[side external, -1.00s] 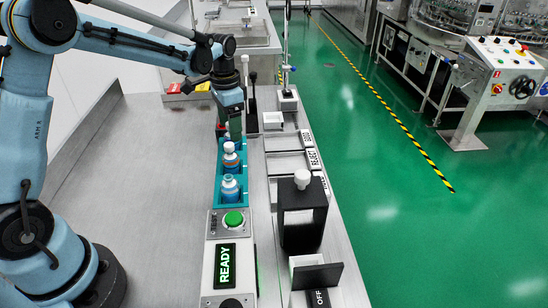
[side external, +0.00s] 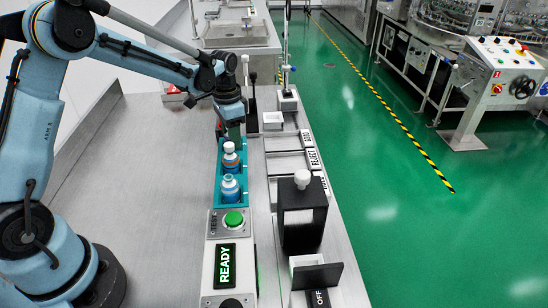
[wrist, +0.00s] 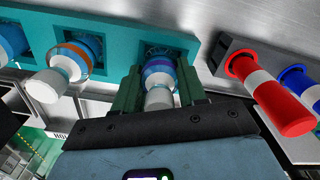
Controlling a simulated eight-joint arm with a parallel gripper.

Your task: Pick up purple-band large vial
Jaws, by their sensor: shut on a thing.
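The purple-band large vial (wrist: 159,76) shows in the wrist view with its white cap toward me, at the end slot of the teal rack (wrist: 119,33). My gripper (wrist: 158,88) is shut on it, with a green finger on each side. In the side view my gripper (side external: 234,128) points down at the far end of the teal rack (side external: 219,160), and it hides the purple-band vial there. I cannot tell whether the vial's base is clear of its slot.
An orange-band vial (side external: 231,158) and a blue-labelled vial (side external: 230,188) stand in the rack.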

